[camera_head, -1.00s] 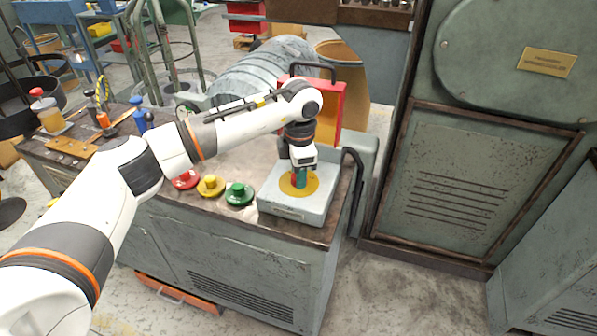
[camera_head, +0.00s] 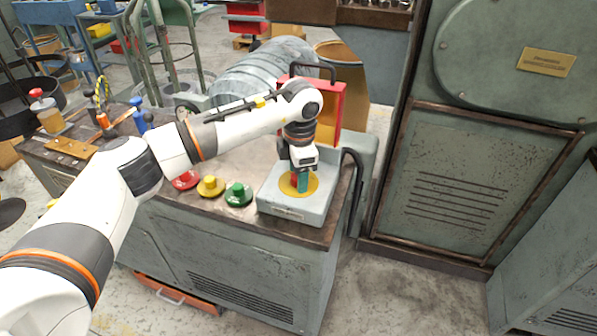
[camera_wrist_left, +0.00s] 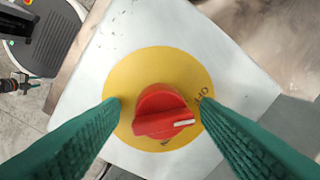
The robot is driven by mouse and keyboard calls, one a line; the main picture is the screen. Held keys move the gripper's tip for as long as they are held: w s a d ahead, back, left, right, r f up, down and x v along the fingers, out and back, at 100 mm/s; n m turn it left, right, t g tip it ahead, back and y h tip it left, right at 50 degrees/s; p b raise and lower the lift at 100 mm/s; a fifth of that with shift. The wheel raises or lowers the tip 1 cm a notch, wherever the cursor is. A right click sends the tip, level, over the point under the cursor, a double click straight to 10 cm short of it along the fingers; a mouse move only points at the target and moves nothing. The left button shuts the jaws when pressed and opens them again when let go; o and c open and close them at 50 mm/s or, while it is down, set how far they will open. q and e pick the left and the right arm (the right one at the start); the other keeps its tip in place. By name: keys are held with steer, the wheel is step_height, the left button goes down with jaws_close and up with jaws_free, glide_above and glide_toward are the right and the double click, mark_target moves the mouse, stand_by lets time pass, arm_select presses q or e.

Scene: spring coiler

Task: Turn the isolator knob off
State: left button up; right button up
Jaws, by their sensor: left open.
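The isolator knob (camera_wrist_left: 158,114) is red with a white mark near the right end of its grip bar. It sits on a yellow disc (camera_wrist_left: 130,80). Dark letters, seemingly OFF, stand at the disc's right; others at its lower edge are partly hidden by the knob. The disc is on a pale grey box (camera_head: 275,197) on the bench. My left gripper (camera_head: 302,184) points down over the disc. In the wrist view its green fingers (camera_wrist_left: 161,102) are open either side of the knob, with gaps. My right gripper is out of view.
Red (camera_head: 186,180), yellow (camera_head: 210,186) and green (camera_head: 238,194) knob-like pieces sit on the bench left of the box. A red panel (camera_head: 330,100) with a dark handle stands behind my wrist. A large green cabinet (camera_head: 450,170) stands to the right.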

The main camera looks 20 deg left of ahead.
arm_select(q)
step_height(320, 180, up, 12)
steer(key=shift+s+d, duration=0.25)
steer(key=shift+s, duration=0.1)
steer(key=shift+f, duration=0.1)
